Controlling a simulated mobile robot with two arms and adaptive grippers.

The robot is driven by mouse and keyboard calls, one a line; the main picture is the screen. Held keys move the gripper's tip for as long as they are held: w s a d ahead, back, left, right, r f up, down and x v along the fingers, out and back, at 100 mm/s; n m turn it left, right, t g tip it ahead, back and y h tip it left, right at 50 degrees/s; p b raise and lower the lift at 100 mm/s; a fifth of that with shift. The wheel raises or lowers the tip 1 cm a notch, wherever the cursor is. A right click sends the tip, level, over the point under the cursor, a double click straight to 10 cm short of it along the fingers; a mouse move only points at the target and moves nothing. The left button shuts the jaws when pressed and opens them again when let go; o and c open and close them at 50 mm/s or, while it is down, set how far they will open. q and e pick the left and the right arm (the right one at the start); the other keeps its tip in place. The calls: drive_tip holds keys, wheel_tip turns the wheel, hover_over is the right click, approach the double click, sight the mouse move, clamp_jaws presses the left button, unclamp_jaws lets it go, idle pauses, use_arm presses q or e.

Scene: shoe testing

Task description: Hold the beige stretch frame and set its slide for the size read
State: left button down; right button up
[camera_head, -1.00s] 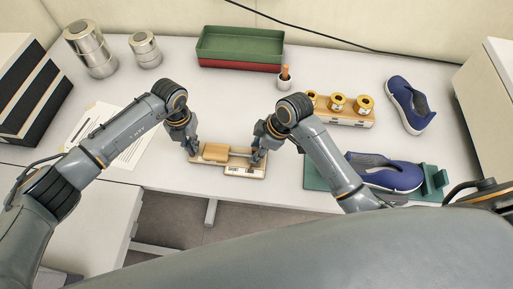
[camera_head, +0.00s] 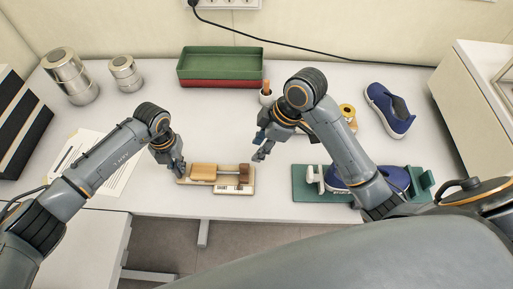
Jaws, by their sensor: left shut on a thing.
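The beige stretch frame (camera_head: 217,188) lies near the table's front edge. It has a light wooden block (camera_head: 203,172) at its left, a thin rod, and a darker brown piece (camera_head: 244,173) at its right end. A small pale label with print too small to read is on its front right. My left gripper (camera_head: 180,170) is shut on the frame's left end. My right gripper (camera_head: 260,146) is apart from the frame, above and to the right of its right end. Its fingers look spread, with nothing between them.
A green fixture (camera_head: 305,190) with a blue shoe, partly behind my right arm, stands to the right. Another blue shoe (camera_head: 390,110) lies behind it.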

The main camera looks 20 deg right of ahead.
use_arm(q)
drive_tip(key=c, duration=1.3)
unclamp_jaws()
drive_tip(key=shift+o, duration=0.2)
